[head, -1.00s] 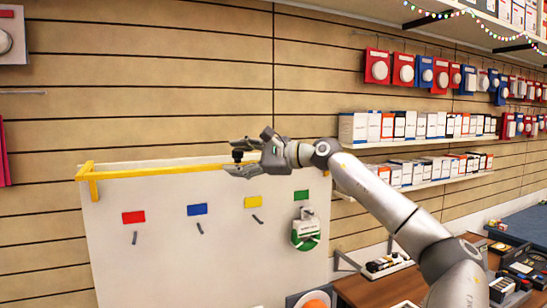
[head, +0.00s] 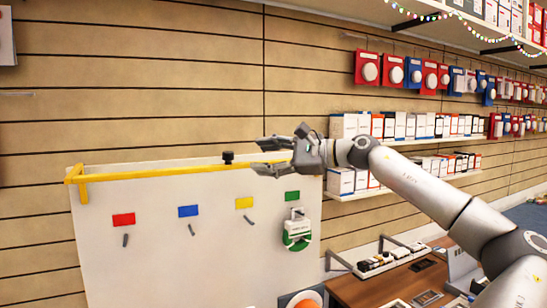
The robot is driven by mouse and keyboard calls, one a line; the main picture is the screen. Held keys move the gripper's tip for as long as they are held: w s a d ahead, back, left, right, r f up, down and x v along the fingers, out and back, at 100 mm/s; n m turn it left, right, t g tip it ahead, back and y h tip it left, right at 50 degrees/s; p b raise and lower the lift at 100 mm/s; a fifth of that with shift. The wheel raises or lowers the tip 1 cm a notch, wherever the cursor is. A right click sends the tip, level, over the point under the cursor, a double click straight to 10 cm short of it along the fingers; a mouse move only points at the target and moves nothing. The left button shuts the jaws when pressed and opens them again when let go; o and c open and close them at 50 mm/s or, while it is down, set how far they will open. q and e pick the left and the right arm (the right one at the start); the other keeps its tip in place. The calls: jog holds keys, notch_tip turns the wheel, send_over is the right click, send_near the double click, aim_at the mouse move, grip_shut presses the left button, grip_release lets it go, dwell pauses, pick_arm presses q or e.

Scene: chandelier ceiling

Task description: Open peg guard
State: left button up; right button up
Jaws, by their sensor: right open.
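The peg guard (head: 150,174) is a yellow bar across the top of a white board, with a bracket at its left end. A black knob (head: 228,158) stands on the bar right of its middle. My right gripper (head: 262,157) is open just right of the knob, its fingers pointing left towards it. A small gap shows between fingertips and knob, and nothing is between the fingers. The gripper hides part of the bar's right end. My left gripper is out of view.
The white board (head: 155,255) has red, blue, yellow and green labels over short pegs. A green and white pack (head: 297,232) hangs on the rightmost peg. Shelves of boxes (head: 420,127) and a wooden desk (head: 385,285) are at the right.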

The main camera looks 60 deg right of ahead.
jog(key=shift+v, duration=0.85)
